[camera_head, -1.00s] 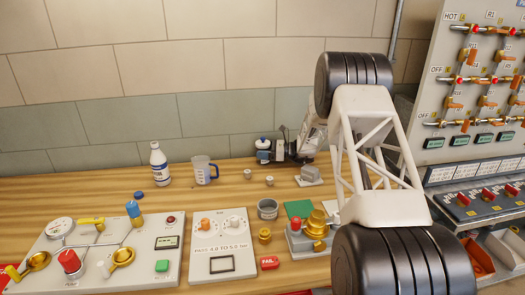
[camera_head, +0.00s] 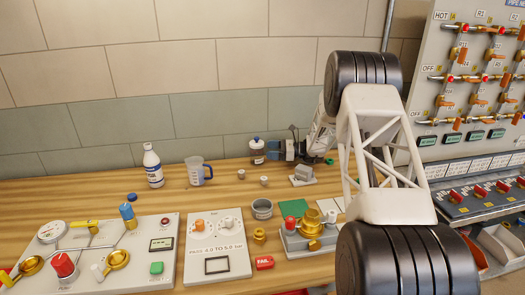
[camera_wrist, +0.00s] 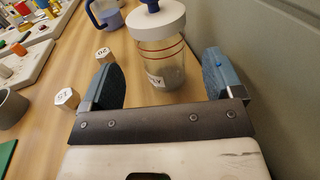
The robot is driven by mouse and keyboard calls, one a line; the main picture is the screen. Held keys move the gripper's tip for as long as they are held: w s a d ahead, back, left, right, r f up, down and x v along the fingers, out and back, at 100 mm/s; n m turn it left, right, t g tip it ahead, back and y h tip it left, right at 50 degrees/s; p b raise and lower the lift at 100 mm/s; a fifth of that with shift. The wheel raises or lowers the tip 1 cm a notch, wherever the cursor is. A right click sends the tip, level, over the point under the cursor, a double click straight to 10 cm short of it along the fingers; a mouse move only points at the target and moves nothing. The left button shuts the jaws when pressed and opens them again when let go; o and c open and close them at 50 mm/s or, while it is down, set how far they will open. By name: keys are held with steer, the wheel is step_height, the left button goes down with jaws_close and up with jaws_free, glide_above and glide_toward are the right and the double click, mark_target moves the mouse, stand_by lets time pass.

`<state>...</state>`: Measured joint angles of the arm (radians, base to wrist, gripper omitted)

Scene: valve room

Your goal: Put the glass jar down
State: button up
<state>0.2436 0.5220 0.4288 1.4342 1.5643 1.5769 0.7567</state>
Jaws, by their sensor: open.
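The glass jar (camera_head: 257,152) has a white lid with a blue knob and stands upright on the wooden bench near the back wall. In the wrist view the clear jar (camera_wrist: 160,58) shows a red band and a label partly cut by its curve. My gripper (camera_head: 277,151) is at the jar's right side in the head view. In the wrist view its two blue-grey fingers (camera_wrist: 160,82) are spread wide, with the jar ahead between them and visible gaps on both sides. The jar's base appears to rest on the bench.
A measuring jug (camera_head: 197,172) and a white bottle (camera_head: 153,167) stand left of the jar. Two small tagged blocks (camera_wrist: 67,98) lie near the left finger. The wall (camera_wrist: 270,60) is close on the right in the wrist view. Test panels (camera_head: 215,240) fill the front.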

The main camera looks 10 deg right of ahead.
steer(key=shift+v, duration=2.6)
steer(key=s+a+r+n+g+h, duration=0.2)
steer(key=s+a+r+n+h, duration=0.15)
steer(key=s+r, duration=0.45)
steer(key=s+a+r+n+g+h, duration=0.1)
steer(key=s+a+r+n+h, duration=0.25)
steer(key=s, duration=0.75)
steer(key=s+a+r+n+g+h, duration=0.1)
steer(key=s+a+r+n+g, duration=0.15)
steer(key=s+a+r, duration=0.55)
steer(key=s+d+n+t+h, duration=0.2)
steer(key=s+n+h, duration=0.3)
steer(key=s, duration=1.3)
steer(key=s+d+n+t+h, duration=0.2)
steer(key=s+n, duration=0.4)
steer(key=s, duration=1.3)
steer(key=shift+d+f+h, duration=0.45)
steer(key=shift+h, duration=0.95)
steer(key=shift+s, duration=0.1)
